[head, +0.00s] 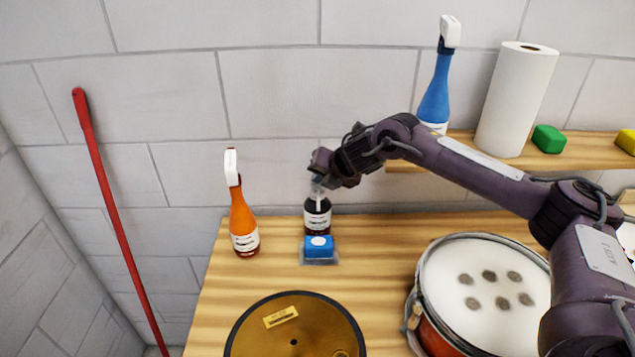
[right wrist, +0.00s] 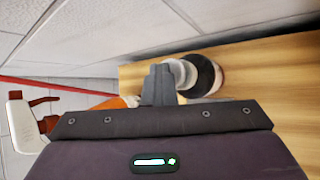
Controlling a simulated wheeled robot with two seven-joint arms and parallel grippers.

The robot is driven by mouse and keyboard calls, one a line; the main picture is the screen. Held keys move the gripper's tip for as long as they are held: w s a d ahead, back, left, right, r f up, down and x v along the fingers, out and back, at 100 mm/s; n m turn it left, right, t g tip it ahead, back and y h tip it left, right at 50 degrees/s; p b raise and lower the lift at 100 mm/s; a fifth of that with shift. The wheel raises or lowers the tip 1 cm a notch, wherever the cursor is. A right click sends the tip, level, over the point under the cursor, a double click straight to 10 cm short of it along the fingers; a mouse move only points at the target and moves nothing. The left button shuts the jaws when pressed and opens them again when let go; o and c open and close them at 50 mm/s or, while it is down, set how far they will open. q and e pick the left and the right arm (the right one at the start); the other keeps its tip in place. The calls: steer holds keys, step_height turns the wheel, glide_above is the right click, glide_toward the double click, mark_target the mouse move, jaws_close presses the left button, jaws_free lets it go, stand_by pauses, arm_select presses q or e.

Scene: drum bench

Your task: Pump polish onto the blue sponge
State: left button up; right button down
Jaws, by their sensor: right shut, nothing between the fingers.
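The blue sponge (head: 319,247) sits in a small clear tray (head: 304,261) on the wooden bench, with a white spot on its top. A dark pump bottle (head: 317,216) with a white label stands just behind it. My right gripper (head: 318,184) is shut and empty at the top of the bottle, over its white pump head. In the right wrist view the shut fingers (right wrist: 159,84) are beside the round white and dark bottle top (right wrist: 190,76); I cannot tell whether they touch it. My left gripper is out of view.
An orange spray bottle (head: 243,222) stands left of the pump bottle. A shelf (head: 480,150) holds a blue spray bottle (head: 437,90), paper roll (head: 515,100) and green block (head: 549,139). A red pole (head: 110,205) leans left.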

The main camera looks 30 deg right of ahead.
steer(key=shift+s+f, duration=0.1)
steer(key=shift+f, duration=0.3)
steer(key=shift+f+b, duration=0.35)
steer(key=shift+s, duration=0.1)
steer(key=shift+d+r, duration=0.15)
steer(key=shift+r, duration=0.05)
stand_by(0.4)
steer(key=shift+w+r+p, duration=0.2)
steer(key=shift+r+p, duration=0.45)
steer(key=shift+p, duration=0.15)
step_height(320, 180, up, 5)
steer(key=p, duration=0.3)
steer(key=shift+w+f, duration=0.15)
steer(key=shift+f, duration=0.05)
steer(key=shift+r+p, duration=0.2)
steer(key=shift+p, duration=0.15)
